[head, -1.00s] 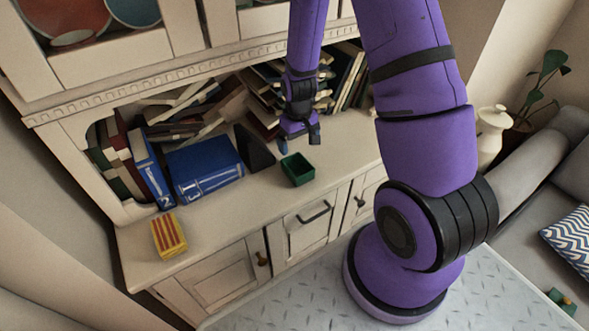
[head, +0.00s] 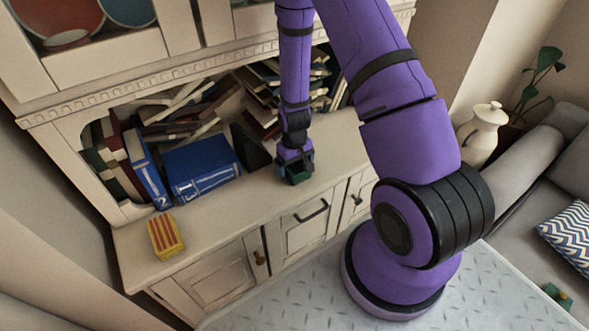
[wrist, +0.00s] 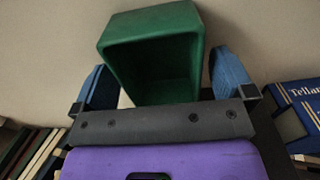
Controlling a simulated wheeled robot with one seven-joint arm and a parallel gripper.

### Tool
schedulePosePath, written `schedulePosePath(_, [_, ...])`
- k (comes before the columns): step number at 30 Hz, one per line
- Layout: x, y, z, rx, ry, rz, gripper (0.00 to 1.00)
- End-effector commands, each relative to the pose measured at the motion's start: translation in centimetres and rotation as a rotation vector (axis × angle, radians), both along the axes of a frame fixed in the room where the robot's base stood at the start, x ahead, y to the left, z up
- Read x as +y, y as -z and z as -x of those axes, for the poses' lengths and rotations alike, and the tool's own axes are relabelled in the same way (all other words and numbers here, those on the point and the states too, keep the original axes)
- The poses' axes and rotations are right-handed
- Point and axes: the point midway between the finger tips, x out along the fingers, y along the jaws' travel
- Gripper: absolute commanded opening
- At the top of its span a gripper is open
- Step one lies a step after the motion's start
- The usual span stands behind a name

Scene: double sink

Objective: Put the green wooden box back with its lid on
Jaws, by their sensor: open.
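The green box (head: 298,174) stands on the cabinet's counter, open at the top, mostly hidden by my gripper (head: 295,178) in the head view. In the wrist view the green box (wrist: 155,68) looks empty and lies between my two blue fingers. My gripper is open, with a finger on each side of the box; a gap shows beside each finger. A small green piece with a yellowish knob (head: 557,295), which looks like the lid, lies on the grey sofa at the lower right.
Blue books (head: 200,170) and piled books fill the shelf behind the counter (head: 215,215). A yellow and red striped box (head: 165,236) sits at the counter's left end. A white jug (head: 483,133) and a patterned cushion (head: 570,235) are at the right.

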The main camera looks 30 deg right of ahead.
Motion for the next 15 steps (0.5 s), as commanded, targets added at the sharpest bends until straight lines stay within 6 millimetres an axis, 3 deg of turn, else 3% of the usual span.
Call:
schedulePosePath(8, [0.0,0.24,0.01,0.0,0.0,0.0,1.0])
schedulePosePath(15, [0.0,0.22,0.01,0.0,0.0,0.0,0.49])
